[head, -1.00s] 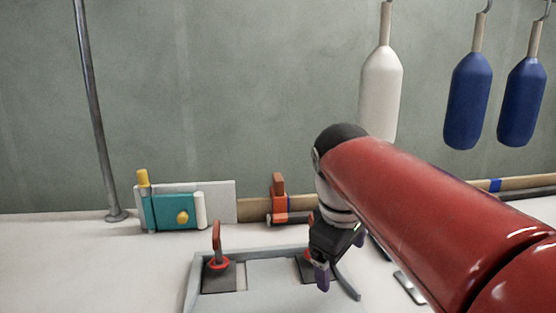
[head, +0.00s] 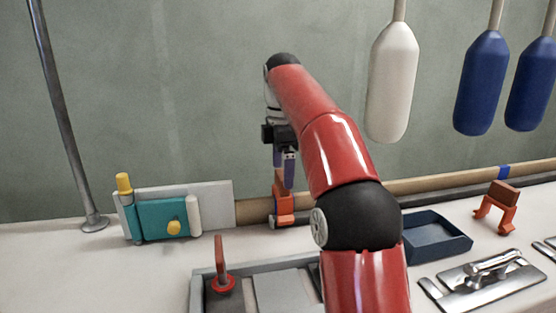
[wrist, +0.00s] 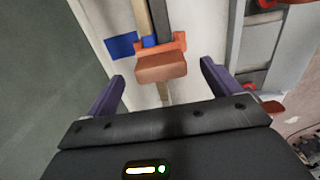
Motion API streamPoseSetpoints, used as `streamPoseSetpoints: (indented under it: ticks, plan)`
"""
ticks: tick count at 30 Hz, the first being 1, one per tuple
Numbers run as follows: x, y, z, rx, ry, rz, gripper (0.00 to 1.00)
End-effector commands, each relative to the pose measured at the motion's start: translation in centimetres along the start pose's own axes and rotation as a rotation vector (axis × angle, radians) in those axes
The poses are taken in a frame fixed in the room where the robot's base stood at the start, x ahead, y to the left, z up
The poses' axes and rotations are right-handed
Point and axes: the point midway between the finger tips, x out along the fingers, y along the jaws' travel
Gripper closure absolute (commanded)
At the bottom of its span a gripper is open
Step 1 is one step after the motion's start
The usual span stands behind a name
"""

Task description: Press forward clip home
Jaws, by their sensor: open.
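An orange clip (head: 284,216) with a brown block on top sits at the wooden rail on the back of the counter, partly hidden behind my gripper. In the wrist view this clip (wrist: 160,66) lies across the pole and dark hose, between and beyond my fingers. My gripper (head: 284,183) is open, empty, and points down above the clip, apart from it as far as I can see. A second orange clip (head: 497,206) with a brown top stands farther right, in front of the rail. I cannot tell which clip is the forward one.
A teal and white block with yellow knobs (head: 165,217) stands left of the clip. A grey tray with a red handle (head: 221,262) is in front. A dark blue tray (head: 436,240) and a metal latch plate (head: 482,280) lie right. White and blue fenders (head: 393,80) hang behind.

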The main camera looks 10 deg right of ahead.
Motion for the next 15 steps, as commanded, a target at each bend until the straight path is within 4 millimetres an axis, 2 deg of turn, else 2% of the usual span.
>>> streamPoseSetpoints:
  ticks: [9,15]
  plan:
    - [4.9,-0.2,-0.1,0.001,0.001,-0.003,0.11]
    - [6.6,-0.1,0.0,0.002,0.000,0.000,0.11]
